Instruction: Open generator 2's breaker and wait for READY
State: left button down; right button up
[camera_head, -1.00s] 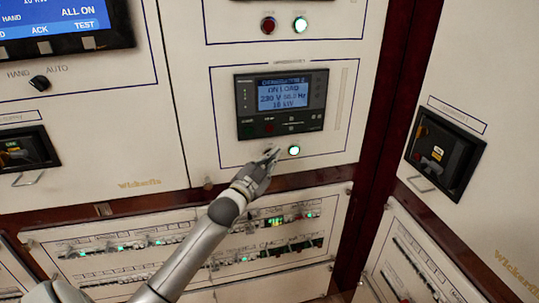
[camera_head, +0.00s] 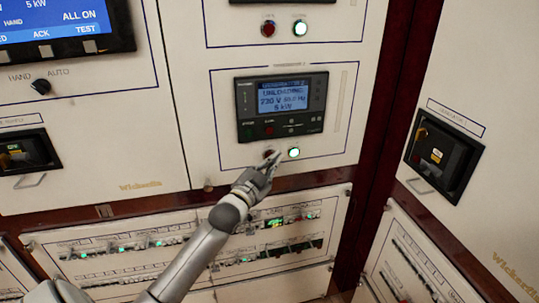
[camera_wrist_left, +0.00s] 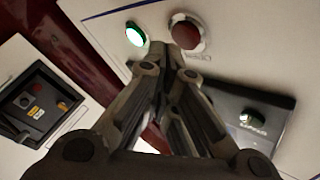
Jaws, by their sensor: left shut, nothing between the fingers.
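The generator 2 controller (camera_head: 282,105) is a dark unit on the cream panel. Its blue screen (camera_head: 285,98) reads UNLOADING, about 230 V and 5 kW. Below it are a dark red button (camera_head: 269,154), partly covered, and a green lit button (camera_head: 294,153). My left gripper (camera_head: 271,165) is shut and empty, its tips just below the red button. In the left wrist view the red button (camera_wrist_left: 187,31) and lit green button (camera_wrist_left: 136,34) stand beyond the fingers (camera_wrist_left: 172,72), seemingly clear of the red one. My right gripper is not in view.
A breaker with a dark front (camera_head: 443,153) sits on the right panel, and another (camera_head: 22,152) on the left panel. Another red button (camera_head: 268,28) and lit button (camera_head: 300,26) are above. A HAND/AUTO knob (camera_head: 41,87) is at left.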

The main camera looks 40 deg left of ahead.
pick_arm(q)
jog(key=shift+d, duration=0.1)
jog(key=s+d+p, duration=0.2)
jog(key=s+d, duration=0.1)
jog(key=shift+s+d, duration=0.15)
jog(key=shift+d, duration=0.25)
dwell(0.9)
notch_tip(320, 180, down, 20)
jog(key=s+n+g, duration=0.2)
jog(key=g, duration=0.2)
jog(key=s+d+f+g, duration=0.2)
jog(key=s+f, duration=0.2)
jog(key=f, duration=0.3)
jog(key=s+d+f+n+g, duration=0.15)
jog(key=s+f, duration=0.25)
jog(key=f, duration=0.4)
jog(key=s+d+f+m+g, duration=0.1)
jog(key=s+f+g, duration=0.1)
jog(key=s+f, duration=0.35)
jog(key=s+d+f+g, duration=0.2)
jog(key=s+f, duration=0.5)
jog(key=s, duration=0.5)
jog(key=s+d+f+n+g+h, duration=0.1)
jog(key=s+d+f+g, duration=0.2)
jog(key=s+f, duration=0.4)
jog(key=s+d+f+g, duration=0.3)
jog(key=s+f, duration=0.5)
jog(key=s, duration=0.8)
jog(key=shift+s+n+g, duration=0.35)
jog(key=shift+g, duration=0.2)
